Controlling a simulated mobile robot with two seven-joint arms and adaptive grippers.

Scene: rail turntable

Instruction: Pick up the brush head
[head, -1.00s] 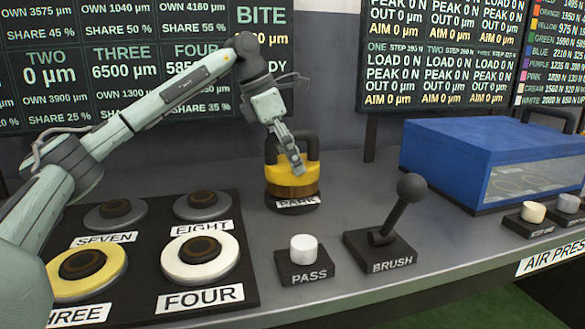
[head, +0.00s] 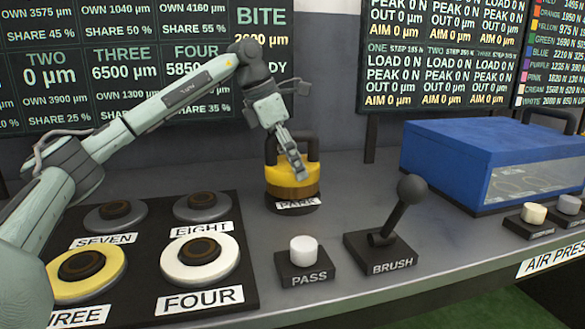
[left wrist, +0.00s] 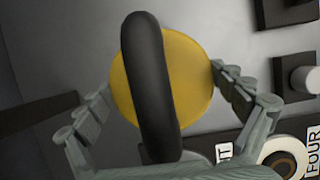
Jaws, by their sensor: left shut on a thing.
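The brush head (head: 284,192) is a round yellow block with a brown lower band and a black loop handle. It stands upright on the dark round PARK spot (head: 298,206) at the back of the bench. My left gripper (head: 293,168) reaches down over it from behind the handle's front side. In the left wrist view the yellow top of the brush head (left wrist: 195,80) lies between the two fingers, with the black handle across the middle. The fingers are shut on its sides. The underside of the brush head is hidden. My right gripper is in neither view.
A BRUSH lever (head: 400,215) and a PASS button (head: 303,250) stand in front. Labelled round pads (head: 201,258) fill the left of the bench. A blue box (head: 480,150) stands at the right. Display boards line the wall behind.

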